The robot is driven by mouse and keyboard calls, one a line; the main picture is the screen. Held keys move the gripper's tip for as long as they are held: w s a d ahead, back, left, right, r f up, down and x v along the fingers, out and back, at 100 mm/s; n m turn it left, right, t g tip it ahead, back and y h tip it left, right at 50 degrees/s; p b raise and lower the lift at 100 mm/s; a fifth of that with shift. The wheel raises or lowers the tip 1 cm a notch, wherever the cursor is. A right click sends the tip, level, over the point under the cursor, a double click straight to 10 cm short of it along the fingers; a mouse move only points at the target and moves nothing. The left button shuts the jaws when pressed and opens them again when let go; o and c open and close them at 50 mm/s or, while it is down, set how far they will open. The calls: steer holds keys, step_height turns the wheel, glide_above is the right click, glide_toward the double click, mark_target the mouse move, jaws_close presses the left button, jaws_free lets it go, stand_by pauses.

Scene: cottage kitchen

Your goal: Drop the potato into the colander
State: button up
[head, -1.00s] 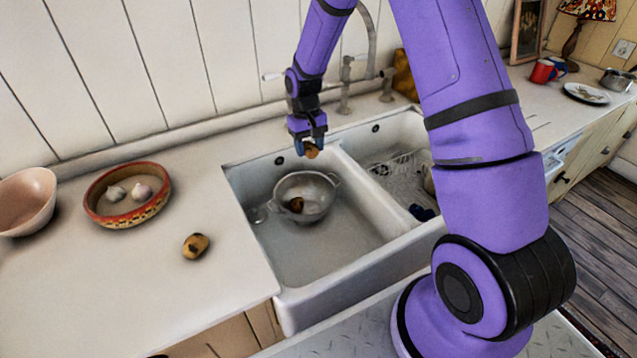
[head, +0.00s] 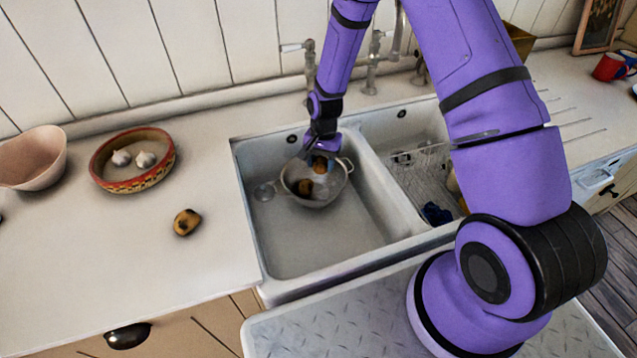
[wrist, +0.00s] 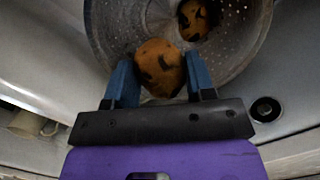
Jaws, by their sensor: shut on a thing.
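My gripper (head: 320,160) is shut on a brown potato (head: 319,165) with dark patches. In the wrist view the held potato (wrist: 160,67) sits between the blue fingers of my gripper (wrist: 160,80), over the colander (wrist: 110,30). The grey metal colander (head: 322,200) stands in the left sink basin, with two side handles. Another potato (head: 303,188) lies inside it, and this one also shows in the wrist view (wrist: 194,18). A third potato (head: 187,222) lies on the counter left of the sink. How far the held potato is above the colander's floor is hard to tell.
The white double sink (head: 250,215) has a divider right of the colander; the right basin holds a wire rack (head: 420,175). A patterned bowl (head: 130,185) with garlic and a pinkish bowl (head: 35,160) stand on the left counter. The tap (head: 372,65) rises behind the sink.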

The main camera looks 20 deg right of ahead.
steer(key=shift+f, duration=1.45)
steer(key=o, duration=1)
steer(key=shift+r, duration=0.1)
steer(key=r, duration=0.3)
steer(key=w+r, duration=0.1)
steer(key=r, duration=0.3)
steer(key=d+r, duration=0.1)
steer(key=r, duration=0.2)
steer(key=shift+w+r, duration=0.15)
steer(key=shift+r, duration=0.15)
